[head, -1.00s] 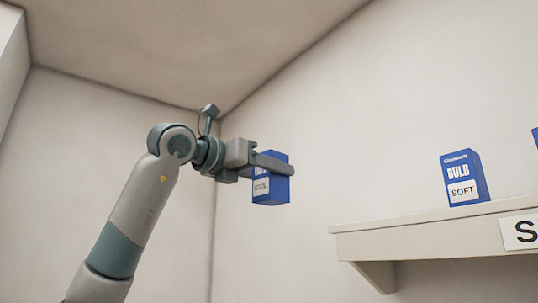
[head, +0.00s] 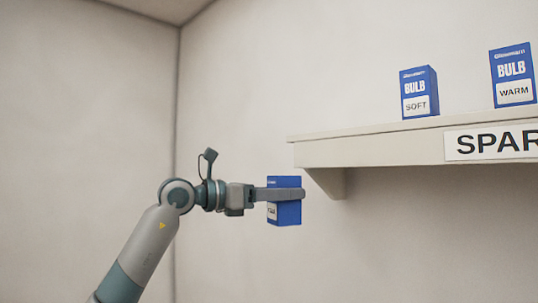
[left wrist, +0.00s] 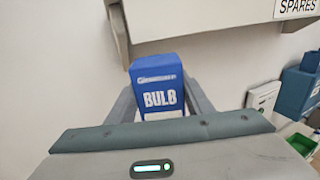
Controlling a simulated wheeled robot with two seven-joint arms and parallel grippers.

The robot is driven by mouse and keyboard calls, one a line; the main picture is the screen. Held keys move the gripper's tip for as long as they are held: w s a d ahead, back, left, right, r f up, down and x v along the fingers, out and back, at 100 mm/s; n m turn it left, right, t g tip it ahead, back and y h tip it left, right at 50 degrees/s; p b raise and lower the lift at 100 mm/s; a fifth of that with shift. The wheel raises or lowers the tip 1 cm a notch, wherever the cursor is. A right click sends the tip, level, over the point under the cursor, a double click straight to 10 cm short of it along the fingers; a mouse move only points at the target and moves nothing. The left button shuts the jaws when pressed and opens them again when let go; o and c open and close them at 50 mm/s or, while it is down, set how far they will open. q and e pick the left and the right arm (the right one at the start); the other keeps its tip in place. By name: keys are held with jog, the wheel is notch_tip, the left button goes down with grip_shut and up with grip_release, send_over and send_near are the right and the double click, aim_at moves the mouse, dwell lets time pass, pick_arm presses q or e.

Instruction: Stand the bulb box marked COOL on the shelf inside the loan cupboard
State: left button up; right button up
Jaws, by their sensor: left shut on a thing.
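A blue bulb box (head: 284,212) is held in my left gripper (head: 290,194), which is shut on it. In the head view a finger covers the middle of the box, and the word on its white label is too small to read surely. The held box (left wrist: 158,88) also shows in the left wrist view between the two fingers, upright, with BULB on its face and its label hidden. It is in the air, to the left of and below the wall shelf. The loan cupboard and my right gripper are not in view.
A wall shelf (head: 390,150) marked SPARES carries a SOFT bulb box (head: 419,93) and a WARM bulb box (head: 513,76). Its bracket (head: 328,182) hangs close to the held box. In the left wrist view, blue (left wrist: 299,95) and green (left wrist: 300,143) items stand low at the right.

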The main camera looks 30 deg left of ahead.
pick_arm(q)
notch_tip(320, 180, down, 26)
jog(key=s+d+m+g+h, duration=0.3)
jog(key=m+g+h, duration=0.1)
jog(key=g, duration=0.1)
jog(key=s+a+f, duration=0.3)
jog(key=s+f, duration=0.4)
jog(key=f, duration=0.3)
jog(key=s+a+f, duration=0.2)
jog(key=s+f, duration=0.6)
jog(key=f, duration=0.3)
jog(key=s+d+f+t, duration=0.1)
jog(key=s+d+f, duration=0.1)
jog(key=d, duration=0.3)
jog(key=s+d+f+n+y, duration=0.1)
jog(key=s+d, duration=0.1)
jog(key=d, duration=0.3)
jog(key=shift+f+t, duration=0.4)
jog(key=shift+w, duration=0.1)
